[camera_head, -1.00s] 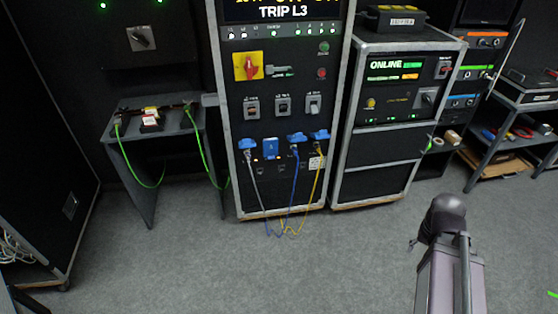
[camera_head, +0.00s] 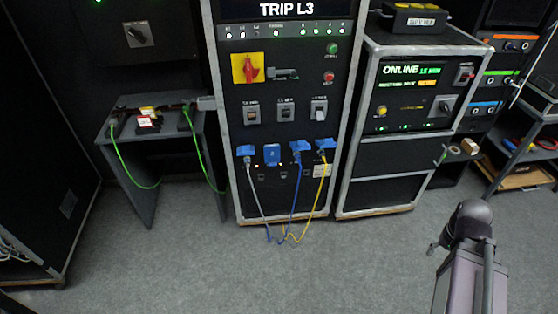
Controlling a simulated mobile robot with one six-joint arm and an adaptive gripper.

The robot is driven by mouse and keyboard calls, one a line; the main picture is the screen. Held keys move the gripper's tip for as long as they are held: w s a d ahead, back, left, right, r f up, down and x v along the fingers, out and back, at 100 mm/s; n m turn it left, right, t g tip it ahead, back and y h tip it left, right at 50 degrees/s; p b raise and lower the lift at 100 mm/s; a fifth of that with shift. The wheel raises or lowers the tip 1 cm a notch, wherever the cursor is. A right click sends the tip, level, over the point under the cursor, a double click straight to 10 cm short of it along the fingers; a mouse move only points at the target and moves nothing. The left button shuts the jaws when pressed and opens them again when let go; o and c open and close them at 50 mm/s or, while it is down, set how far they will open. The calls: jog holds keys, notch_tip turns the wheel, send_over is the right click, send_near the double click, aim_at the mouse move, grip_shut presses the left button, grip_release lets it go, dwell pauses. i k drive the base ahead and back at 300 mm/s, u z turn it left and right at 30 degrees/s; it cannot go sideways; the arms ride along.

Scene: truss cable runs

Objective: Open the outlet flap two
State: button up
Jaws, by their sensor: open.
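A row of blue outlets runs along the lower front of the tall black cabinet (camera_head: 236,205). The second from the left, outlet flap two (camera_head: 272,155), is a blue cover that looks shut, with no cable in it. The left outlet (camera_head: 246,150) holds a grey cable. The third outlet (camera_head: 299,147) holds a blue cable, and the right one (camera_head: 325,144) a yellow cable; their blue covers stand out. My gripper is not in view; only part of my arm shows at the lower right, apart from the cabinet.
The cables (camera_head: 292,225) hang in loops in front of the cabinet down to the floor. A small table (camera_head: 145,165) with green cables stands at left, a second rack (camera_head: 385,155) at right. The grey floor (camera_head: 330,275) in front is clear.

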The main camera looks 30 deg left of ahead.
aim_at(271, 152)
jog(key=u, duration=0.2)
jog(key=i, duration=1.35)
jog(key=u, duration=0.6)
